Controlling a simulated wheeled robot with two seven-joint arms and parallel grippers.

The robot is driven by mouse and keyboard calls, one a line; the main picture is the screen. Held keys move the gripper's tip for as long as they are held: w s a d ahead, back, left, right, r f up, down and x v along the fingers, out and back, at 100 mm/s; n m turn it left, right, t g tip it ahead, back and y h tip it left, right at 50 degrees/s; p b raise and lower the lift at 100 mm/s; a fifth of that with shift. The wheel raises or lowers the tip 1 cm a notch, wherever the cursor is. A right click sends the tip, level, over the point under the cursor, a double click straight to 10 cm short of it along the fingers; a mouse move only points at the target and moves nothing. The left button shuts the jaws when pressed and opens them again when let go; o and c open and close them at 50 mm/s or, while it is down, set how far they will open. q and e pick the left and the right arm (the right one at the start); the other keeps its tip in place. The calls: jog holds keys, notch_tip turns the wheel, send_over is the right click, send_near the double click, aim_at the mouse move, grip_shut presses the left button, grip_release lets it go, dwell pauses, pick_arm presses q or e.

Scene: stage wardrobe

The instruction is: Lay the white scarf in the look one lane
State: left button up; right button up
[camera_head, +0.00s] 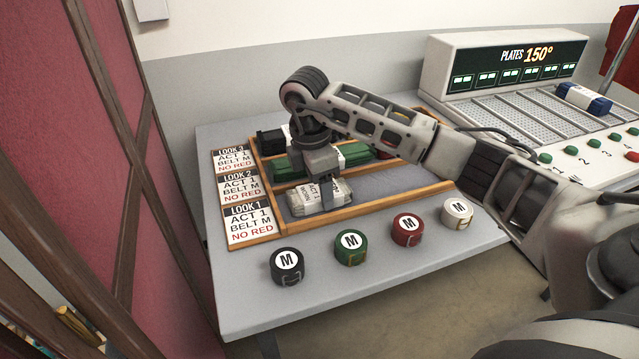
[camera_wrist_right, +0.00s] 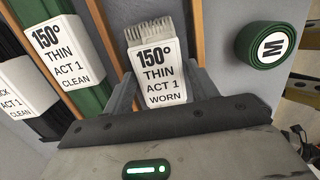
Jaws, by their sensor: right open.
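The folded white scarf (camera_head: 308,200) lies in the look one lane (camera_head: 400,204), the front lane of the wooden rack, beside the LOOK 1 card (camera_head: 250,222). In the right wrist view its label (camera_wrist_right: 160,75) reads 150°, THIN, ACT 1, WORN, and its pale fringe points away from me. My right gripper (camera_head: 326,203) reaches down over the scarf. In the wrist view my right gripper (camera_wrist_right: 163,88) has its fingers apart, one on each side of the scarf. Whether they touch it is unclear. My left gripper is out of view.
A green scarf (camera_head: 288,167) lies in the look two lane and a black one (camera_head: 270,140) in the look three lane. Several rolled belts, such as the black one (camera_head: 288,265), line the table's front. The PLATES machine (camera_head: 500,62) holds a blue scarf (camera_head: 585,99) at right.

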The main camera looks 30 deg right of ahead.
aim_at(312, 193)
notch_tip(312, 193, up, 12)
jog(key=a+p, duration=0.1)
jog(key=shift+w+a, duration=0.2)
dwell(0.3)
